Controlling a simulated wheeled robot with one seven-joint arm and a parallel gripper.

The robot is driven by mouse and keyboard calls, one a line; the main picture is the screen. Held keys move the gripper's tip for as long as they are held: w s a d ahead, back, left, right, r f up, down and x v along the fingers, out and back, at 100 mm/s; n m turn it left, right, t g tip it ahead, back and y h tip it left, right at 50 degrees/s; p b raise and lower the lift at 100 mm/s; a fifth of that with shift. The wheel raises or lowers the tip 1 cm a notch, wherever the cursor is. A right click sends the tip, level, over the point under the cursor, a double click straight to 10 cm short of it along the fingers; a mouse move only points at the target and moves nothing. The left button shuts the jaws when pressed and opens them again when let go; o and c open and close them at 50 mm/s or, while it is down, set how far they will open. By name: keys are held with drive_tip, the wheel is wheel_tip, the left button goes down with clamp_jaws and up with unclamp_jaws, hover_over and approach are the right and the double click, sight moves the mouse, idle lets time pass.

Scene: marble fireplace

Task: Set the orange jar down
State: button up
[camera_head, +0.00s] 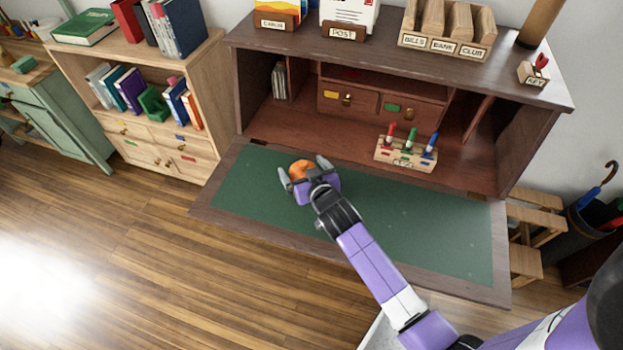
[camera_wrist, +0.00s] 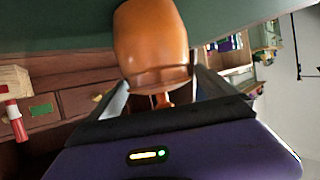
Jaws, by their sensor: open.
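The orange jar (camera_head: 301,168) is at the left part of the green writing surface (camera_head: 400,226) of the fold-down desk. In the wrist view the jar (camera_wrist: 151,45) appears upside down, its base towards the green surface and its narrow knob towards my palm. My gripper (camera_head: 304,167) is open around the jar, one finger on each side. In the wrist view there are gaps between the fingers of my gripper (camera_wrist: 162,84) and the jar's knob. The contact between base and desk is hidden.
A wooden pen holder (camera_head: 405,154) with red, green and blue pens stands inside the desk, to the right. Drawers (camera_head: 346,101) are behind it. A bookshelf (camera_head: 138,80) stands left of the desk. The green surface right of my gripper is clear.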

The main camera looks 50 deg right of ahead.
drive_tip(key=s+a+r+n+t+y, duration=0.1)
drive_tip(key=s+a+r+n+y, duration=0.15)
drive_tip(key=s+a, duration=0.7)
drive_tip(key=s+a+r+n+t+y, duration=0.1)
drive_tip(key=s+a+r, duration=0.2)
drive_tip(key=s+a, duration=0.65)
drive_tip(key=s+a+r+n+t+y, duration=0.1)
drive_tip(key=s+a+r+n+y, duration=0.1)
drive_tip(key=s+r, duration=0.9)
drive_tip(key=shift+s+a+y+b, duration=0.45)
drive_tip(key=shift+s+a+y, duration=0.1)
drive_tip(key=shift+s+a, duration=0.25)
drive_tip(key=shift+d+f+n, duration=0.1)
drive_tip(key=shift+d+n, duration=0.15)
